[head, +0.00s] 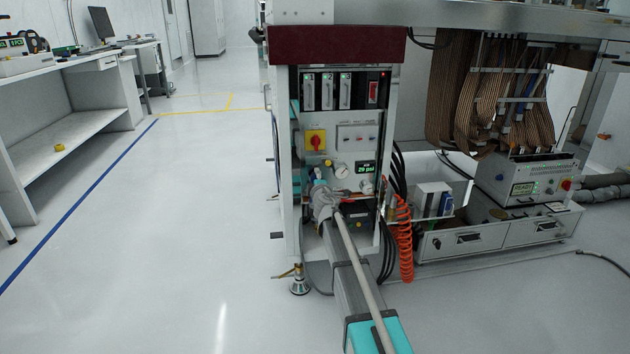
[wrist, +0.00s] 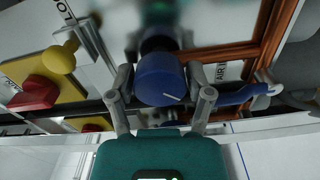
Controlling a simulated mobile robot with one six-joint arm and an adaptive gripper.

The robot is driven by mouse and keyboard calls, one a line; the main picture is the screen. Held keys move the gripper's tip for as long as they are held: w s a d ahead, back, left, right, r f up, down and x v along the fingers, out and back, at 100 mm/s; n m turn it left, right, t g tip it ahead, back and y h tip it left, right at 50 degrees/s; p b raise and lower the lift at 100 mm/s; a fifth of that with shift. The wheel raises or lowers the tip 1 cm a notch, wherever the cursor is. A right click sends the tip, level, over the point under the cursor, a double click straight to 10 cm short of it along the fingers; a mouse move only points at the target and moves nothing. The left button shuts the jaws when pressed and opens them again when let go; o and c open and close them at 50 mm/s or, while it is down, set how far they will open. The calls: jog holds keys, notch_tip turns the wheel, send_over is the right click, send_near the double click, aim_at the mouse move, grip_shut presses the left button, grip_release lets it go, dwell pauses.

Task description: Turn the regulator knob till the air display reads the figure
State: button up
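The regulator knob (wrist: 161,80) is a round blue cap with a white line on its face in the wrist view. My gripper (wrist: 161,84) has one finger on each side of the knob, and both fingertips appear to touch it. In the head view my gripper (head: 322,192) is at the lower front of the cabinet panel and hides most of the knob area. The air display (head: 366,167) is a small black window with bright green figures, right of and above my gripper. Its figures are too small to read surely.
A red and yellow rotary switch (head: 316,140) sits above my gripper. A round gauge (head: 341,170) is left of the display. A coiled orange hose (head: 403,240) hangs right of the cabinet. In the wrist view a yellow knob (wrist: 62,57) and a blue hose (wrist: 238,95) are close by.

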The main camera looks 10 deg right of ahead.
jog(key=shift+o, duration=1)
jog(key=shift+s, duration=0.15)
jog(key=s, duration=0.7)
jog(key=shift+s, duration=0.4)
